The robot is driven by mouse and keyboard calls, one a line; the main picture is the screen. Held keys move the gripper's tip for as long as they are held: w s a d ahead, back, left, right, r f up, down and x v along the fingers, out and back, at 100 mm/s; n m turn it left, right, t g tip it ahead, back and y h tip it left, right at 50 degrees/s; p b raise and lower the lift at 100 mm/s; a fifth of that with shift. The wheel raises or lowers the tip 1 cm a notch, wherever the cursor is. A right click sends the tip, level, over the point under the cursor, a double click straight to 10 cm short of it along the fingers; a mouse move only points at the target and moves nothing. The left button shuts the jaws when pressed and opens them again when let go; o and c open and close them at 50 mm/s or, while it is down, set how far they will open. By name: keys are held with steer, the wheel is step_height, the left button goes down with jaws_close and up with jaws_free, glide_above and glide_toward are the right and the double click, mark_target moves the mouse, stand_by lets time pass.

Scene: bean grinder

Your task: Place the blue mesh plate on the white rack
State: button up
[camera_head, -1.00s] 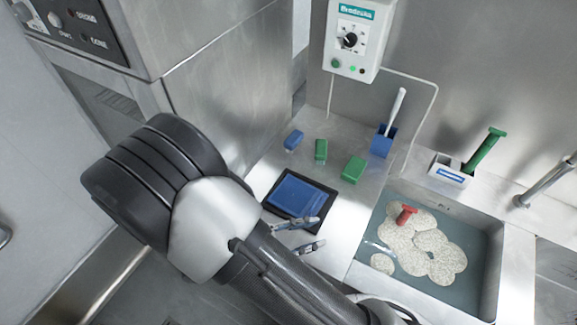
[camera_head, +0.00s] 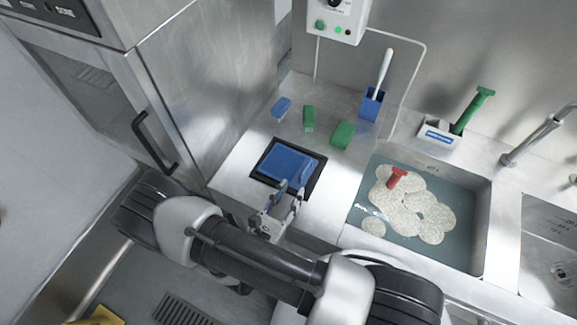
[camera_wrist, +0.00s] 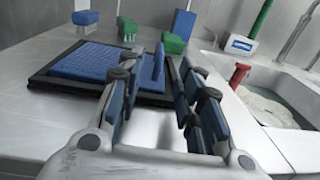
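The blue mesh plate (camera_head: 284,161) lies flat in a black-rimmed tray (camera_head: 262,180) on the steel counter. It also shows in the wrist view (camera_wrist: 90,62), with an upright blue tab (camera_wrist: 158,68) near its right side. My gripper (camera_head: 291,188) is at the front right edge of the tray, close to the tab. In the wrist view my gripper (camera_wrist: 157,75) is open, with its fingers apart and the tab seen between them. I cannot tell whether a finger touches the plate. I cannot make out a white rack in either view.
A blue brush (camera_head: 281,107) and two green brushes (camera_head: 308,118) (camera_head: 343,134) stand behind the tray. A blue holder (camera_head: 371,104) with a white handle is behind them. A sink (camera_head: 472,235) with pale round pieces and a red-handled object (camera_head: 396,177) is to the right.

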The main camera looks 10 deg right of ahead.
mark_target(300, 177)
steer(key=x, duration=0.8)
steer(key=shift+w+d+b, duration=0.2)
steer(key=shift+w+b, duration=0.05)
steer(key=shift+b, duration=0.15)
jaws_close()
